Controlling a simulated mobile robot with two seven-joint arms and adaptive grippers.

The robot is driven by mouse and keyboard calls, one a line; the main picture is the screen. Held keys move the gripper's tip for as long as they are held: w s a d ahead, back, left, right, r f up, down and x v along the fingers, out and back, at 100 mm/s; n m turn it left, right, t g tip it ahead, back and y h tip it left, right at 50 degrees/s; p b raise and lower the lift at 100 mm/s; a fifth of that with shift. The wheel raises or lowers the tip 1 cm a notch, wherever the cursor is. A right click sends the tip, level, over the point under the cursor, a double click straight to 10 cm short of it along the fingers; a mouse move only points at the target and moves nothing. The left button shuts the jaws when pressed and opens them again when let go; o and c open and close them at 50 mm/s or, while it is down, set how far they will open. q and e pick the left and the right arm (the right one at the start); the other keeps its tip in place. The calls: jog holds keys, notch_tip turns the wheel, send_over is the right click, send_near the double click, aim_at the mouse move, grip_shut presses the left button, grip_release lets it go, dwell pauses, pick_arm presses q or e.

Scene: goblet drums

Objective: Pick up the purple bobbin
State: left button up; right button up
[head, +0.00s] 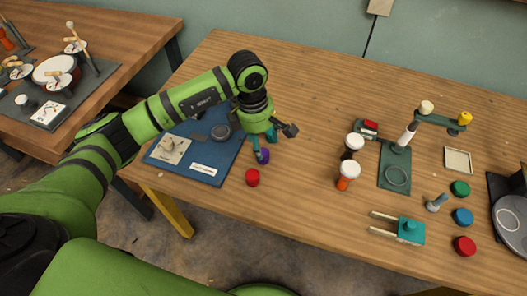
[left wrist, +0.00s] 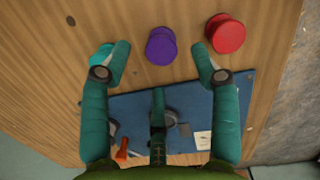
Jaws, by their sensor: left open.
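The purple bobbin (head: 264,157) stands on the wooden table just beyond the right edge of the blue mat, partly hidden by my left gripper (head: 263,145) in the head view. In the left wrist view the purple bobbin (left wrist: 161,47) shows between the spread teal fingers of my left gripper (left wrist: 161,52), with clear space on both sides. The gripper is open and empty. How high the fingertips are above the table I cannot tell. My right gripper is not in view.
A red bobbin (head: 252,177) stands close by, beside the right finger in the wrist view (left wrist: 226,33). A teal bobbin (left wrist: 102,55) lies partly behind the left finger. The blue mat (head: 208,172) is beside them. Orange-and-white bottles (head: 348,174) stand further right.

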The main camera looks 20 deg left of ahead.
aim_at(263, 152)
pick_arm(q)
jog(key=f, duration=0.2)
jog(key=f+p, duration=0.1)
jog(key=f, duration=0.1)
jog(key=shift+d+f, duration=0.2)
jog(key=shift+f, duration=0.4)
jog(key=c, duration=0.9)
